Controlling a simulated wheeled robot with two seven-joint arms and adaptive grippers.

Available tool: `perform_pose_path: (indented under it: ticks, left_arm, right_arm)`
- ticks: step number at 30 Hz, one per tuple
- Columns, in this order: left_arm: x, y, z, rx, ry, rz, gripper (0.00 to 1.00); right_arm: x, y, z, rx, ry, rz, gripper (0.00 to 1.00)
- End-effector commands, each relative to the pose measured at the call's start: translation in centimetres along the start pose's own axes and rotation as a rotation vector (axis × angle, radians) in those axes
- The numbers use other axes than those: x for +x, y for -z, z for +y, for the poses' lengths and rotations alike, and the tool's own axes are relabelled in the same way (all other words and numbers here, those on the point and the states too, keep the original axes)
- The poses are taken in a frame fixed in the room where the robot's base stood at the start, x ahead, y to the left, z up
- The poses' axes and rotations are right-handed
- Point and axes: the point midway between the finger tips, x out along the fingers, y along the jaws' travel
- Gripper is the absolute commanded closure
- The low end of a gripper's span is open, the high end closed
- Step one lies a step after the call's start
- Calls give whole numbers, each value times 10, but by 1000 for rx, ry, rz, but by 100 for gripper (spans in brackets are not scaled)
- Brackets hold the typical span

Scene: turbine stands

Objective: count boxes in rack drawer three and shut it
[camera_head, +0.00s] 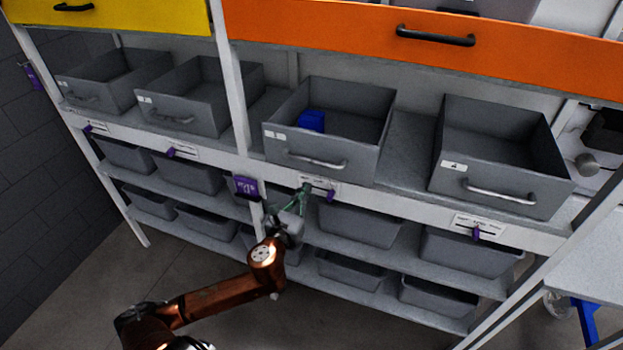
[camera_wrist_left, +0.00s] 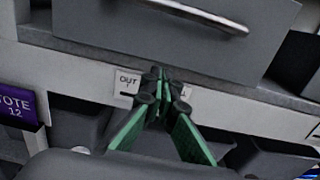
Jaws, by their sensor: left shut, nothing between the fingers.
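The third drawer from the left (camera_head: 330,168) is a grey open-topped bin on the rack's upper shelf, with a metal bar handle on its front. One blue box (camera_head: 312,121) shows inside, near its back left; the front of its floor is hidden by the front wall. My left gripper (camera_head: 305,187) is shut and empty, just below the drawer front, at a white label with a purple slider (camera_head: 331,195).
Two grey bins (camera_head: 184,119) stand left of a white upright (camera_head: 229,80), and an empty-looking one (camera_head: 490,180) stands at the right. Orange (camera_head: 500,51) and yellow (camera_head: 150,17) drawers are above. Several bins fill the lower shelves. A purple tag (camera_head: 245,187) hangs near my gripper.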

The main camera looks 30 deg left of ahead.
Motion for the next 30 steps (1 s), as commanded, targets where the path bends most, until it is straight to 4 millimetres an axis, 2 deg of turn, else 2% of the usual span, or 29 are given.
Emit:
perform_pose_path:
  ticks: [3, 9, 14, 25, 30]
  left_arm:
    - [23, -1, 0, -1, -1, -1, 100]
    - [47, -1, 0, -2, 0, 0, 100]
    - [54, 0, 0, -1, 1, 0, 100]
    - [57, 0, 0, -1, 0, 0, 100]
    - [74, -2, 0, 0, 0, 0, 100]
  right_arm:
    - [-3, 4, 1, -1, -1, 5, 71]
    - [-6, 4, 2, -2, -2, 5, 71]
    - [-6, 4, 4, -3, -4, 5, 71]
    - [-8, 3, 7, -4, -7, 3, 71]
    - [-16, 4, 7, -4, -7, 4, 71]
